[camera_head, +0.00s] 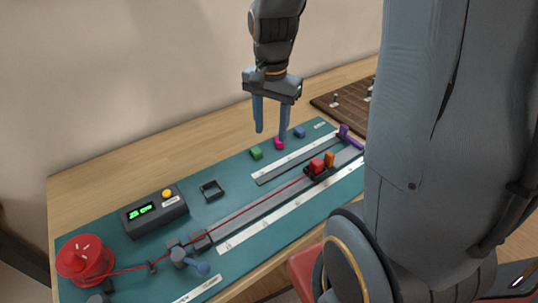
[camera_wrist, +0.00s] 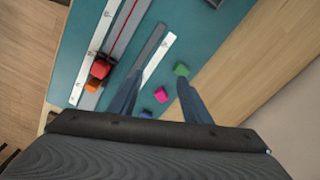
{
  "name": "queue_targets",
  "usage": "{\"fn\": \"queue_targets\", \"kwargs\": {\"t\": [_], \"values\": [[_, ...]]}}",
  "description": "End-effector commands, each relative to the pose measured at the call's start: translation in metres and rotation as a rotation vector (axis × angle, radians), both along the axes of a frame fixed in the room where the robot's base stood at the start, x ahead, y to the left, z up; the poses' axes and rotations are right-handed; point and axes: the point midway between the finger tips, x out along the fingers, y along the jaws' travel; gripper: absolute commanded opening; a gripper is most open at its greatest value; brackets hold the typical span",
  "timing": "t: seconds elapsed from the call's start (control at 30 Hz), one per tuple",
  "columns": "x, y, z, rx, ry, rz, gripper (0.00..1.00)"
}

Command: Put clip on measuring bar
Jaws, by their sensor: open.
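Three small clip-like blocks sit in a row on the teal mat (camera_head: 235,170): a green one (camera_head: 256,153), a pink one (camera_head: 279,143) and a blue one (camera_head: 299,132). They also show in the wrist view as green (camera_wrist: 181,69), pink (camera_wrist: 161,95) and blue (camera_wrist: 146,114). A short grey bar (camera_head: 268,178) with a white scale strip lies beside them; it looks like the measuring bar, and the wrist view shows it too (camera_wrist: 149,48). My gripper (camera_head: 271,133) is open and empty, pointing down above the row. Its blue fingers (camera_wrist: 158,80) flank the pink block in the wrist view.
A long rail with a red cord (camera_head: 254,205) runs to a carriage with red and orange blocks (camera_head: 318,167). A red spool (camera_head: 85,260), a display box (camera_head: 155,212) and a small black tray (camera_head: 211,190) stand left. A purple piece (camera_head: 344,130) is at the far end.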

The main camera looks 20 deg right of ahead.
Motion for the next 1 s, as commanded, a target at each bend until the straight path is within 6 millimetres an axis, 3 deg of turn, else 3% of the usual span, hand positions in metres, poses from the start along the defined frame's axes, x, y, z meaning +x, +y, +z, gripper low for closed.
{"fn": "queue_targets", "kwargs": {"t": [0.03, 0.2, 0.4, 1.0], "values": [[-0.016, 0.011, -0.004, -0.003, -0.002, 0.14, 0.44], [-0.057, 0.034, -0.015, -0.019, -0.016, 0.583, 0.44], [-0.086, 0.046, -0.023, -0.032, -0.025, 0.88, 0.44], [-0.09, 0.049, -0.025, -0.035, -0.026, 0.935, 0.44]]}}
